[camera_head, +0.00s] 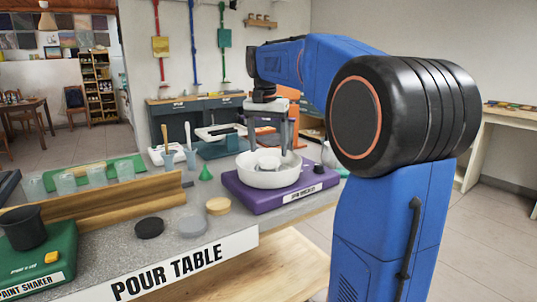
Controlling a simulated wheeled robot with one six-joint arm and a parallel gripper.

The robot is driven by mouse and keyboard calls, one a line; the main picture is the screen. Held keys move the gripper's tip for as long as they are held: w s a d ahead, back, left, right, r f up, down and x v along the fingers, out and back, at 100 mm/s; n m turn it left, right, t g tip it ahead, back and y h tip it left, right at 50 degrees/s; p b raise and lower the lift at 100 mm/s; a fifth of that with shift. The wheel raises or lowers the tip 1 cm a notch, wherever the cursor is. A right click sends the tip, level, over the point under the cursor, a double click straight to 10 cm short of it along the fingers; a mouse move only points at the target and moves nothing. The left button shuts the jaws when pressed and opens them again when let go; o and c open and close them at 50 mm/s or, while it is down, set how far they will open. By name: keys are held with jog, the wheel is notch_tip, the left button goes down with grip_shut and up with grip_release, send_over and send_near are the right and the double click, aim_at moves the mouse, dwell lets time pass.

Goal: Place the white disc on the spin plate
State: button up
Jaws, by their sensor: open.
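A purple spin machine (300,192) stands on the pour table, with a wide white bowl (270,180) on top. Inside the bowl is a pale round shape (268,163); it looks like the white disc on the spin plate, but I cannot tell the two apart.
A black disc (150,228), a grey disc (191,226) and a tan disc (218,206) lie on the grey pour table (125,262). A green paint shaker (38,262) with a dark cup stands at left. A green funnel (206,173) stands left of the bowl.

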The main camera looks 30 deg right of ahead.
aim_at(267, 162)
notch_tip(267, 162, up, 9)
jog(key=shift+s+a+f, duration=0.2)
jog(key=shift+s+a, duration=0.1)
jog(key=shift+a, duration=0.15)
jog(key=s+a+f+n+t, duration=0.1)
jog(key=s+a+f+n, duration=0.2)
jog(key=s+f, duration=0.6)
jog(key=s+a+f+n+t, duration=0.1)
jog(key=s+a+f+n, duration=0.3)
jog(key=s+f, duration=0.6)
jog(key=s+a+f+n+t+y, duration=0.1)
jog(key=s+a+f+n+t, duration=0.1)
jog(key=s+a+f, duration=0.5)
jog(key=s+f+n, duration=0.1)
jog(key=s+f, duration=0.2)
jog(key=f, duration=0.1)
jog(key=shift+s+a+f+n, duration=0.15)
jog(key=shift+a+f+n, duration=0.05)
jog(key=shift+n, duration=0.2)
